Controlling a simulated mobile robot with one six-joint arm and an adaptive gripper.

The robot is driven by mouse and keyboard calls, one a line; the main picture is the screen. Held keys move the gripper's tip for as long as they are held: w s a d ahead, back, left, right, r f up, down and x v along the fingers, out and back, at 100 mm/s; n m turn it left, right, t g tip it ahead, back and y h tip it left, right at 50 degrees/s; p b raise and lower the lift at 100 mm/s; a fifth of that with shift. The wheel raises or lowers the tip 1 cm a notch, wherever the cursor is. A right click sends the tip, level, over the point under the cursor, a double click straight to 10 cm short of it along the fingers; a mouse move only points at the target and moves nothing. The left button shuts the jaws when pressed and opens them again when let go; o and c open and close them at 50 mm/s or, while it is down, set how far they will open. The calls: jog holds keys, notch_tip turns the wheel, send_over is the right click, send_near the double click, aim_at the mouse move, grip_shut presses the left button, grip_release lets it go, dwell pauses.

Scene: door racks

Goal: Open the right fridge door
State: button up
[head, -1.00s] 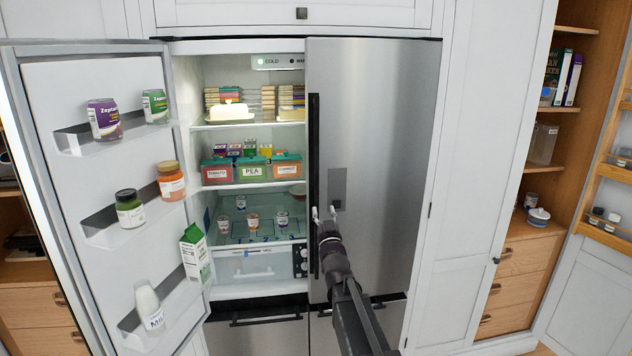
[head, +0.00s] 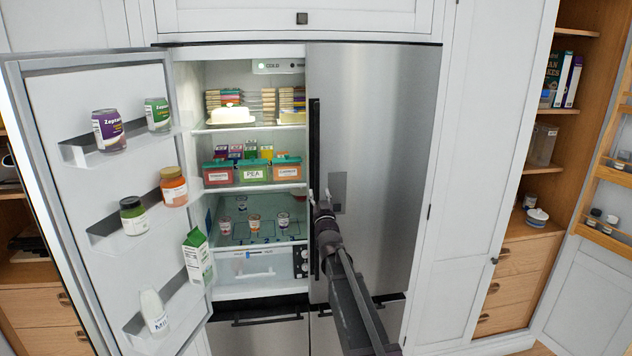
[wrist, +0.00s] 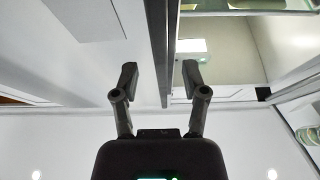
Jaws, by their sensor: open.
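The right fridge door (head: 385,150) is brushed steel and shut. Its long black vertical handle (head: 314,140) runs along the door's left edge. My gripper (head: 321,197) is at the lower half of this handle. In the wrist view my open gripper (wrist: 158,78) has one finger on each side of the dark handle bar (wrist: 157,45), with a gap showing on both sides. Whether the fingertips reach fully past the bar is hard to tell.
The left fridge door (head: 100,190) stands wide open, with cans, jars, a carton and a bottle in its bins. The lit fridge shelves (head: 235,185) hold boxes and cups. Wooden shelves (head: 545,170) stand at the far right. A white cabinet panel (head: 480,170) adjoins the right door.

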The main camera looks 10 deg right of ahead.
aim_at(317, 185)
jog(key=shift+p+x, duration=0.65)
jog(key=shift+x, duration=1.6)
grip_shut()
jog(key=shift+a, duration=0.2)
jog(key=shift+d, duration=0.2)
jog(key=shift+s+a, duration=0.1)
jog(key=shift+s, duration=0.05)
